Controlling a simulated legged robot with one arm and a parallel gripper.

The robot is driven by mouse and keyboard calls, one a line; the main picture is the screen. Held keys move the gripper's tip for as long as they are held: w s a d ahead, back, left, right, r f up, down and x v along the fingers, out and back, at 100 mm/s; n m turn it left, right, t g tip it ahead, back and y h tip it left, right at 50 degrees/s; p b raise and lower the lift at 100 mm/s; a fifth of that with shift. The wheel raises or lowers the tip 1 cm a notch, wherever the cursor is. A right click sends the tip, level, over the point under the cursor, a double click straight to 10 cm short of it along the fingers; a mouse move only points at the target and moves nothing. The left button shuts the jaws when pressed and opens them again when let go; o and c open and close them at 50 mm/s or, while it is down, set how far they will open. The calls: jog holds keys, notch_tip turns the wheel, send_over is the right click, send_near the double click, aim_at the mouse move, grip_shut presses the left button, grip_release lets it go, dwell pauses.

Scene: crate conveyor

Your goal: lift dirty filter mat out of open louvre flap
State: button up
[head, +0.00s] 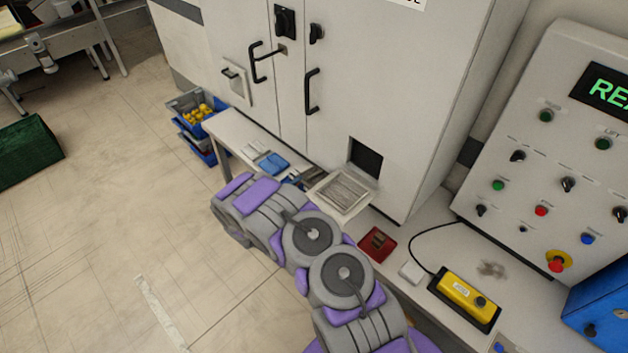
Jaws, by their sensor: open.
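The louvre flap (322,201) hangs open below a dark square opening (366,158) in the cabinet front. A grey, striped panel that looks like the filter mat (343,190) lies inside the flap's pale frame. I cannot clearly separate mat from louvre slats at this size. My purple and grey arm reaches up from the bottom and bends left, passing just in front of and below the flap. My gripper cannot be made out; the far end of the arm is hidden behind its own links, left of the flap.
A narrow bench (228,127) runs along the cabinet (420,80). On it are a blue item (273,163), a red tray (377,244) and a yellow control box (466,294) with a cable. A control panel (560,150) stands right.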

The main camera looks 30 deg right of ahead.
aim_at(315, 183)
jog(key=shift+w+d+f, duration=0.1)
jog(key=shift+w+d, duration=0.1)
jog(key=shift+d, duration=0.35)
jog(key=shift+w+d+f+b, duration=0.1)
jog(key=shift+w+d+b, duration=0.35)
jog(key=shift+w+b, duration=0.3)
jog(key=x, duration=0.2)
jog(key=shift+w+d+b, duration=0.2)
jog(key=shift+d+b, duration=0.05)
jog(key=shift+b, duration=0.05)
jog(key=shift+w+d, duration=0.1)
jog(key=shift+d, duration=0.35)
jog(key=shift+a, duration=0.45)
jog(key=c, duration=0.5)
jog(key=shift+d+f, duration=0.1)
jog(key=shift+d, duration=0.1)
jog(key=c, duration=0.6)
